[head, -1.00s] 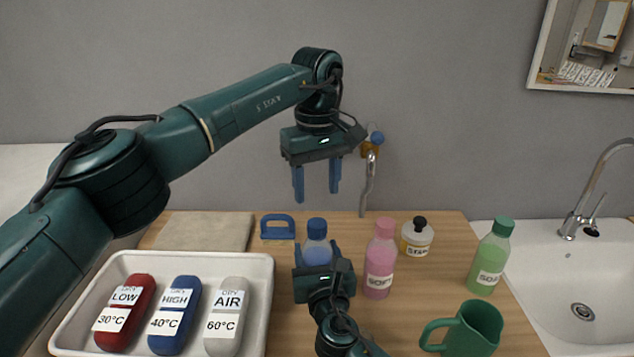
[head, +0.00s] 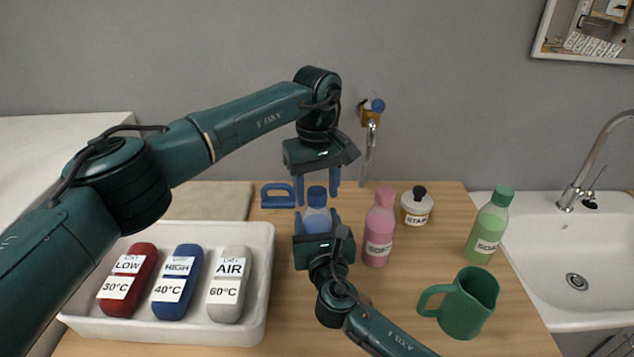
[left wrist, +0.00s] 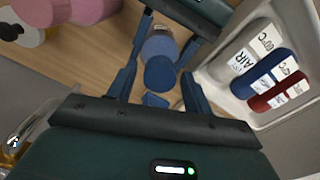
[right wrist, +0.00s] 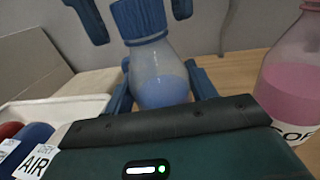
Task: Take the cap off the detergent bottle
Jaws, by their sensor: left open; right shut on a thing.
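The detergent bottle (head: 317,220) is clear with blue liquid and stands upright on the table, its blue cap (head: 316,195) on top. In the right wrist view the bottle (right wrist: 160,75) sits between the fingers of my right gripper (right wrist: 160,88), which is shut on its body. The cap (right wrist: 139,18) shows there above the neck. My left gripper (head: 317,200) is open and points down from above, its fingers on either side of the cap. In the left wrist view the cap (left wrist: 160,73) lies between the open fingertips (left wrist: 163,45), with gaps beside it.
A pink bottle (head: 379,230) stands close on the right, with a stain jar (head: 417,207), green bottle (head: 488,228) and green mug (head: 466,303) beyond. A white tray (head: 262,270) holds red, blue and grey containers on the left. A blue handled object (head: 278,196) lies behind.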

